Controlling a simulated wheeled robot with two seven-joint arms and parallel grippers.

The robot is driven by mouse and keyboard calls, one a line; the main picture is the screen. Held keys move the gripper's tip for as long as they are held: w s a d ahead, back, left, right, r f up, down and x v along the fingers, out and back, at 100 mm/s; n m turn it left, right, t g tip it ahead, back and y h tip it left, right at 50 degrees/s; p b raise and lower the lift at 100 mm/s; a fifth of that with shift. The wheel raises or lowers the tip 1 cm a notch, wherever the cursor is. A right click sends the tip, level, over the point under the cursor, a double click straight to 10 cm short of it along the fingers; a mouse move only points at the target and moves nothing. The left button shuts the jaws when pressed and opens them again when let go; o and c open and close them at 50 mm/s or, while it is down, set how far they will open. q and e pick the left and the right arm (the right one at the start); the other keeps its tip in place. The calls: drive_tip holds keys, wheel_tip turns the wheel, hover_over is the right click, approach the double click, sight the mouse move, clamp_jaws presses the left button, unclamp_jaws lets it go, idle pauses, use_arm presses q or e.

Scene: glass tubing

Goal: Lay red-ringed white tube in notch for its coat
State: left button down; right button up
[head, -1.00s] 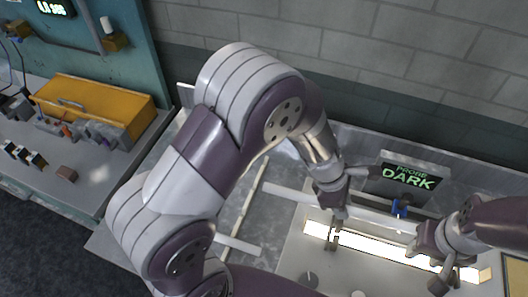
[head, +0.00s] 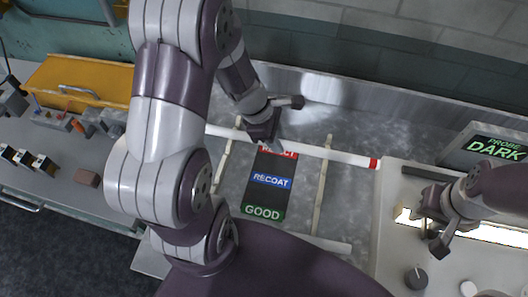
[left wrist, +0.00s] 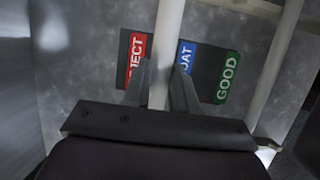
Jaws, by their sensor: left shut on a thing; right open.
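The white tube (head: 335,155) with a red ring (head: 374,163) at its right end lies across the picture, above the dark label board (head: 262,197). My left gripper (head: 268,143) is shut on its middle part. In the left wrist view the tube (left wrist: 166,40) runs between the fingers (left wrist: 161,68), over the gap between the red REJECT (left wrist: 136,57) and blue RECOAT labels (left wrist: 185,57). GOOD (head: 262,212) is the nearest label. Two pale rails (head: 320,197) flank the board; their notches are too small to make out. My right gripper (head: 438,228) is open and empty.
Another white tube (head: 335,245) lies past the GOOD label, partly hidden by my body. A yellow case (head: 75,85) is at left.

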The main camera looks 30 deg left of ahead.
use_arm(q)
drive_tip(key=a+f, duration=0.1)
drive_tip(key=s+a, duration=0.1)
drive_tip(key=a, duration=0.1)
drive_tip(key=shift+s+f, duration=0.2)
drive_tip(key=shift+f, duration=0.2)
wheel_tip(320, 180, down, 4)
drive_tip(key=shift+s+d+r+b, duration=0.1)
drive_tip(key=shift+b, duration=0.35)
use_arm(e)
drive_tip(key=shift+a+f, duration=0.2)
drive_tip(key=shift+f, duration=0.25)
use_arm(q)
drive_tip(key=shift+f+b, duration=0.5)
drive_tip(key=shift+f, duration=0.15)
use_arm(e)
drive_tip(key=shift+f, duration=0.5)
use_arm(q)
drive_tip(key=c, duration=0.9)
unclamp_jaws()
drive_tip(key=shift+r, duration=0.1)
use_arm(e)
drive_tip(key=shift+r, duration=0.1)
